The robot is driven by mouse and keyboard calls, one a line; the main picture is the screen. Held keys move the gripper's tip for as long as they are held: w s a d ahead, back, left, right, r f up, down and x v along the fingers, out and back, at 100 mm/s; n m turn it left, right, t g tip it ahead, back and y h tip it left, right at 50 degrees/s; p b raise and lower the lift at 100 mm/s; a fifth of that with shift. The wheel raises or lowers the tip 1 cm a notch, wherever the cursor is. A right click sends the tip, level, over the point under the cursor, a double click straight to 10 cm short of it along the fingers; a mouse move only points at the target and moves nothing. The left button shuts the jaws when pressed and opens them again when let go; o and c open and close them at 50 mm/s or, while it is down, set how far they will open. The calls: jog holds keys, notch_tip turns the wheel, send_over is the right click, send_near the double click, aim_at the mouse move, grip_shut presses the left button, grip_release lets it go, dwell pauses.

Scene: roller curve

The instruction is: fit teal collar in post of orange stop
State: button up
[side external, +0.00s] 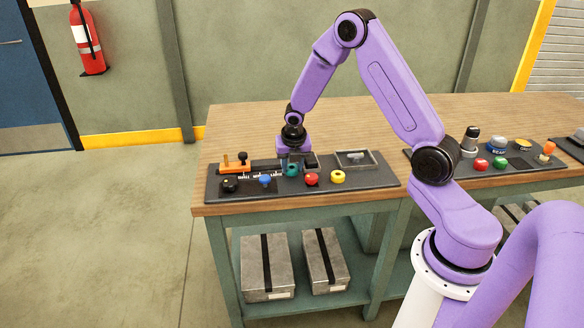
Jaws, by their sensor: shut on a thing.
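The teal collar (291,170) is at the lower end of my gripper (294,167), which points down over the dark mat. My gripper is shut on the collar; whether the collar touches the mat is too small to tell. The orange stop (235,168) is to the left of the gripper, near the back left of the mat. A small upright post (226,160) shows at its left end, and a black knob (243,157) stands at its right. The collar is apart from the stop.
A white-marked scale (262,175) lies between stop and gripper. A black knob (230,185) and a blue one (265,181) sit in front. Red (311,179) and yellow (337,177) pieces and a shallow tray (368,165) are to the right. The dark mat (300,191) has free front space.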

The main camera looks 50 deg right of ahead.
notch_tip(320, 180, up, 2)
jog(key=shift+r, duration=0.15)
jog(key=s+a+r, duration=0.4)
jog(key=s+r, duration=0.6)
jog(key=s, duration=0.4)
jog(key=m+g, duration=0.1)
jog(key=m, duration=0.4)
send_over(225, 157)
jog(key=s, duration=0.5)
jog(key=x, duration=0.2)
jog(key=shift+n+h, duration=0.3)
jog(key=shift+h, duration=0.1)
jog(key=w+f, duration=0.1)
jog(key=f, duration=0.1)
jog(key=w+f, duration=0.2)
jog(key=shift+w+a+f, duration=0.15)
jog(key=shift+w+a, duration=0.05)
jog(key=shift+w, duration=0.15)
jog(key=shift+w+f, duration=0.55)
jog(key=shift+f, duration=0.1)
jog(key=shift+w+f, duration=0.1)
jog(key=shift+f, duration=1.45)
jog(key=shift+f, duration=0.2)
